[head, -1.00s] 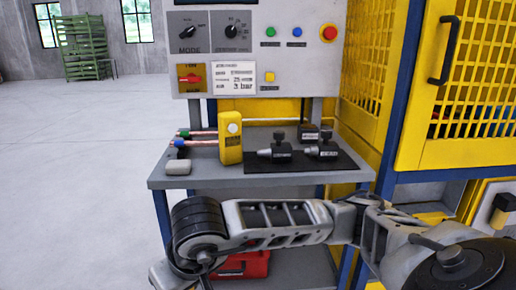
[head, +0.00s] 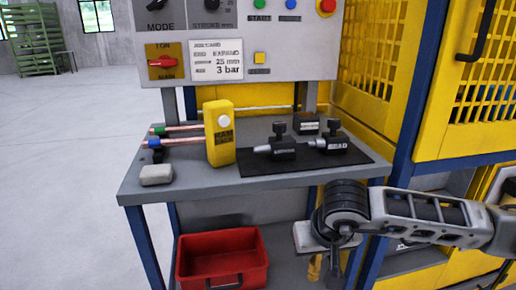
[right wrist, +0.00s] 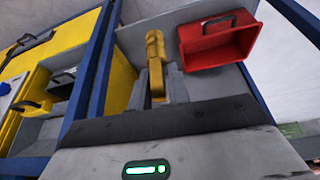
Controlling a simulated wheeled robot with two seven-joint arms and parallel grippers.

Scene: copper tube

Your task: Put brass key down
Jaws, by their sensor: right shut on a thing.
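The brass key (right wrist: 155,52) is upright in the right wrist view, between the fingers of my right gripper (right wrist: 157,88). The gripper is shut on it. In the head view my right gripper (head: 325,262) points down in front of the workbench, below its top and right of the red bin. A small bit of the brass key (head: 314,267) shows there; most of it is hidden by my wrist. My left gripper is not in view.
The grey workbench top (head: 190,190) holds a yellow block (head: 220,140), copper tubes (head: 184,135), a grey pad (head: 156,175) and black fixtures on a dark mat (head: 345,158). A red bin (head: 222,262) sits on the lower shelf; it also shows in the right wrist view (right wrist: 218,40). Yellow cage doors (head: 380,70) stand right.

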